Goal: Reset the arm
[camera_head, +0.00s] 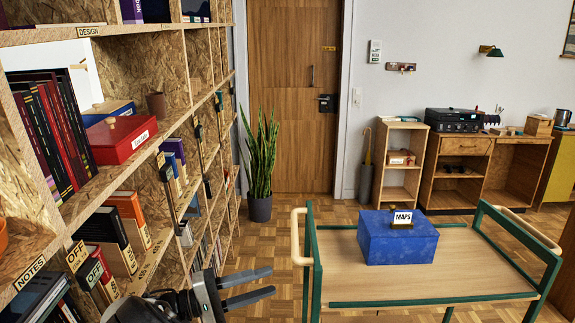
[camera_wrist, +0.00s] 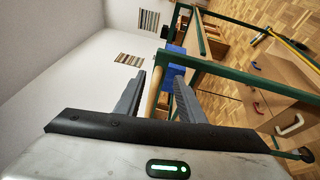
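My gripper (camera_head: 248,287) is low in the middle of the head view, between the bookwall and the green-framed cart. Its two grey fingers point right, toward the cart, and stand apart with nothing between them. In the wrist view my gripper (camera_wrist: 158,92) also shows its two fingers spread. The cart's rounded wooden handle (camera_wrist: 152,103) shows beyond and between the fingers, and I cannot tell its exact distance. My arm is mostly hidden below the lower edge of the head view.
The OSB bookwall (camera_head: 188,120) with books and a red box (camera_head: 118,138) fills the left side. The cart (camera_head: 445,270) at right carries a blue box (camera_head: 396,243) marked MAPS. A potted plant (camera_head: 260,165) stands by the wooden door (camera_head: 292,100). Parquet floor is free before the door.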

